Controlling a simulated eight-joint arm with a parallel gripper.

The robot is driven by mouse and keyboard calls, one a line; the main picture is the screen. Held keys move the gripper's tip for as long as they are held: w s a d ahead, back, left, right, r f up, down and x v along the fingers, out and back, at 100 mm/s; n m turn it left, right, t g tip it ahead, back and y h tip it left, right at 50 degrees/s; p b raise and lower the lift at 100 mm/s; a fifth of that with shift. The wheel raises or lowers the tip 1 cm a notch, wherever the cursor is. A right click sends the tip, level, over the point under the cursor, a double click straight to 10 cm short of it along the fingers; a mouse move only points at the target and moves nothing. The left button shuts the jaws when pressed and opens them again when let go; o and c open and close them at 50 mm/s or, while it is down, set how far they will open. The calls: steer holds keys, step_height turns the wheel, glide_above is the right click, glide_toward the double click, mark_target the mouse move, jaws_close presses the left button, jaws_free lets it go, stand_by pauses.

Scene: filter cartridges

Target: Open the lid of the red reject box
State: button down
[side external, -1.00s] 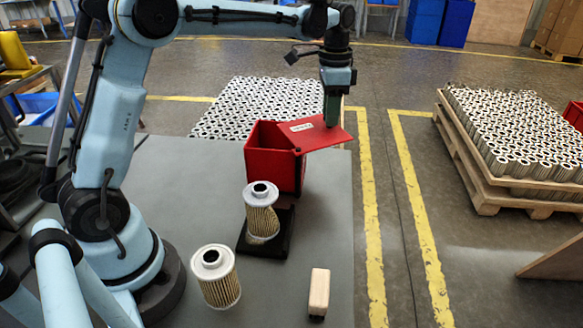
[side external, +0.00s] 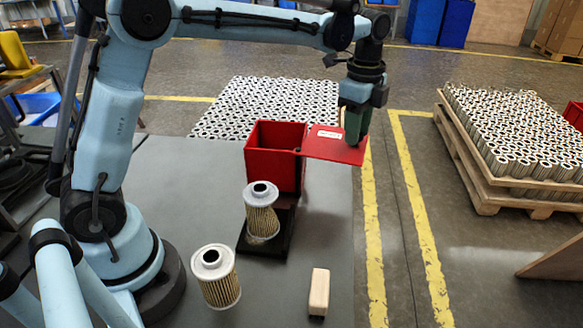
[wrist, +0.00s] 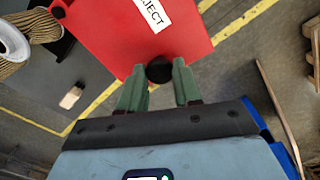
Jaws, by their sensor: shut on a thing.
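The red reject box (side external: 272,165) stands at the far edge of the grey table, its opening uncovered. Its red lid (side external: 325,152) is swung out to the right, roughly level, past the table's edge. The lid's white label shows "JECT" in the wrist view, where the lid (wrist: 120,35) fills the top. My gripper (side external: 355,138) is at the lid's outer end, its green fingers shut on the round black knob (wrist: 159,70). In the side view the fingers hide the knob.
A pleated filter cartridge (side external: 262,215) stands on a black stand (side external: 282,235) in front of the box. Another cartridge (side external: 216,275) and a wooden-topped block (side external: 319,290) are on the table's near part.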

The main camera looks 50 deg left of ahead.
steer(key=shift+s+d, duration=0.15)
steer(key=shift+d, duration=0.1)
stand_by(0.3)
steer(key=c, duration=0.8)
jaws_free()
step_height(320, 180, up, 12)
steer(key=shift+r, duration=0.1)
